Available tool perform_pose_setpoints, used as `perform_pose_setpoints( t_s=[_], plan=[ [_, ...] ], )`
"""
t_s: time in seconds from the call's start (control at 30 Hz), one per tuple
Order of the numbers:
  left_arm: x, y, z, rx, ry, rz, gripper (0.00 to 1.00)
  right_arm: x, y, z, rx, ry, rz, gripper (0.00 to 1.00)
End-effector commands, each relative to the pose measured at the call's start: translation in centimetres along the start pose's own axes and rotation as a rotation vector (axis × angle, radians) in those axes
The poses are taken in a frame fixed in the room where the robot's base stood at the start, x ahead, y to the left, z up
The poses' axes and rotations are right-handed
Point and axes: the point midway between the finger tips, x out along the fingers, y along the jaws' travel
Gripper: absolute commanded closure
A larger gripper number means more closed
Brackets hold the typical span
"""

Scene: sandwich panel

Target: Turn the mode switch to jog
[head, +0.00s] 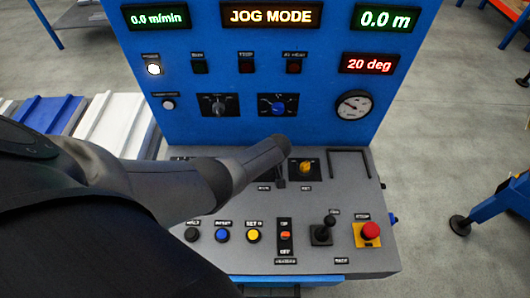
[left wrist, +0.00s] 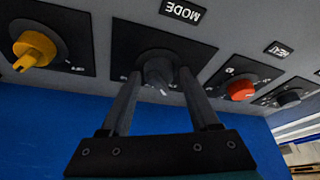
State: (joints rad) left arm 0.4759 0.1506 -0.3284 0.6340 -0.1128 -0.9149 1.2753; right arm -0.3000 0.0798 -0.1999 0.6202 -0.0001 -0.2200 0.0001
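The mode switch (left wrist: 158,72) is a dark knob with a white pointer mark, under an upside-down MODE label (left wrist: 182,11) in the left wrist view. My left gripper (left wrist: 159,76) has its two fingers on either side of this knob, apart from each other. Whether they touch the knob is unclear. In the head view my left gripper (head: 280,180) points down at the sloping console (head: 345,195), and my forearm and wrist hide the knob. The upper display (head: 271,16) reads JOG MODE. My right gripper is in neither view.
A yellow knob (head: 305,167) sits beside the mode switch, also in the left wrist view (left wrist: 35,50). A red knob (left wrist: 241,90) lies on its other side. A black joystick (head: 324,230), a red stop button (head: 370,231) and several buttons line the console front.

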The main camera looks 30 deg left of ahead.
Motion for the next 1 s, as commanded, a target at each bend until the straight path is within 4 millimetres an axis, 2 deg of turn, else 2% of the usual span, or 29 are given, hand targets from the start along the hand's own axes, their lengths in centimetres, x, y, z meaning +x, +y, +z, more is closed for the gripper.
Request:
perform_pose_setpoints(
  t_s=[0.03,0.1,0.47,0.67,1.0],
  plan=[
    [0.0,0.0,0.0,0.001,0.0,0.0,0.31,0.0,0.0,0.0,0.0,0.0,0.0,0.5],
    [0.0,0.0,0.0,0.001,0.0,0.001,0.24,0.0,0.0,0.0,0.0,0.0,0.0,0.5],
    [-0.6,0.1,0.0,0.002,0.0,0.003,0.24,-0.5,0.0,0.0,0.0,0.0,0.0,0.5],
    [-2.9,0.1,-0.1,0.002,0.0,0.005,0.24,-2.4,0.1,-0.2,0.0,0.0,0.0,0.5],
    [-8.3,0.0,-0.1,0.0,-0.001,0.004,0.24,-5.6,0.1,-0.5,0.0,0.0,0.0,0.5]
  ],
)
